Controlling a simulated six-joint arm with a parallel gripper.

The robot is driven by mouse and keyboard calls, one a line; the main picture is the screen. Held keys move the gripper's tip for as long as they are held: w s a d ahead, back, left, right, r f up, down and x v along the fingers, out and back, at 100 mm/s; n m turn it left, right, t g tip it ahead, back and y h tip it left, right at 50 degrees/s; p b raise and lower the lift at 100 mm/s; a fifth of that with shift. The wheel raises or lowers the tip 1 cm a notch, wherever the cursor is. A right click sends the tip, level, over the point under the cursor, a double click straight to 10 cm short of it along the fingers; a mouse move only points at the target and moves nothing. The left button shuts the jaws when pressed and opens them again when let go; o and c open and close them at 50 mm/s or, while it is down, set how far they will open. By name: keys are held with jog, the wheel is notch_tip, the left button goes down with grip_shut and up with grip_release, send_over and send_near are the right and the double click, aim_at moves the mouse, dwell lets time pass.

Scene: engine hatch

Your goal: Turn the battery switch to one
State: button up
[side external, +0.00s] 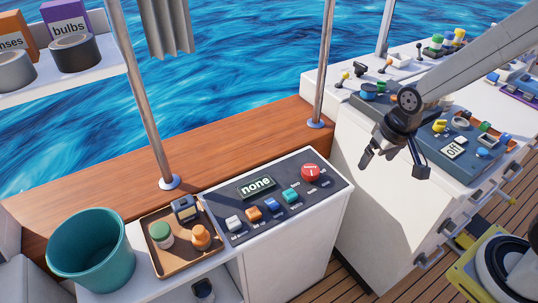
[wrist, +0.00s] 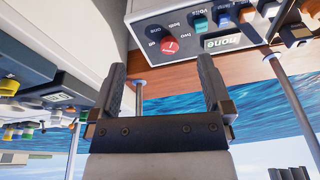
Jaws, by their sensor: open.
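The battery switch is a round red knob (side external: 310,172) at the right end of a dark panel (side external: 226,213) on a white console. In the wrist view the red knob (wrist: 169,46) appears upside down, between and beyond my fingers, with small labels around it; a white mark shows on it, but its exact setting is hard to read. A display (side external: 257,187) on the panel reads "none". My gripper (side external: 392,160) is open and empty, in the air to the right of the knob and apart from it. Its fingers also show in the wrist view (wrist: 160,75).
Several coloured switches (side external: 270,204) line the panel left of the knob. A brown tray (side external: 163,262) of small items and a teal bucket (side external: 88,248) stand further left. A second console (side external: 362,130) is behind my gripper. Metal posts (side external: 318,65) rise behind the panel.

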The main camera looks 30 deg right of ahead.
jog(key=w+f+m+g, duration=0.1)
jog(key=w+f+m, duration=0.2)
jog(key=w, duration=0.4)
jog(key=w+f+m, duration=0.2)
jog(key=w+m, duration=0.1)
jog(key=w, duration=0.3)
jog(key=m+g, duration=0.1)
jog(key=m, duration=0.6)
send_over(311, 169)
jog(key=f, duration=1)
jog(key=shift+s+a+f, duration=0.1)
jog(key=shift+s+f, duration=0.05)
jog(key=shift+s, duration=0.1)
jog(key=shift+w+f, duration=0.25)
jog(key=shift+f, duration=0.2)
jog(key=shift+f, duration=3.85)
jog(key=c, duration=1)
